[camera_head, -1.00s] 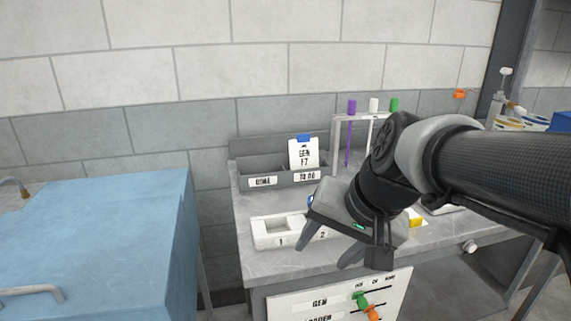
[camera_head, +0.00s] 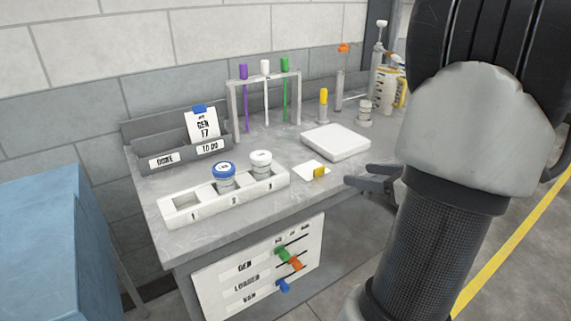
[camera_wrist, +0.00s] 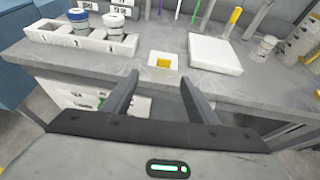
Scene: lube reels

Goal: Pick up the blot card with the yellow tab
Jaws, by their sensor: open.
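The blot card (camera_head: 312,168) is a small white card lying flat on the bench top near its front edge. Its yellow tab (camera_head: 320,172) faces the front edge. In the wrist view the card (camera_wrist: 155,57) and tab (camera_wrist: 163,63) lie beyond the fingertips, roughly in line with the gap between them. My gripper (camera_head: 375,178) is open and empty, to the right of the card and apart from it. Its two spread fingers show in the wrist view (camera_wrist: 159,80). In the head view my arm hides part of the gripper.
A white pad (camera_head: 336,141) lies just behind the card. A numbered white tray (camera_head: 182,215) with a blue-lidded jar (camera_head: 223,173) and a white-lidded jar (camera_head: 261,161) stands left. A rack (camera_head: 233,112) with hanging coloured sticks and a card organiser (camera_head: 165,145) are behind. Bare bench surrounds the card.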

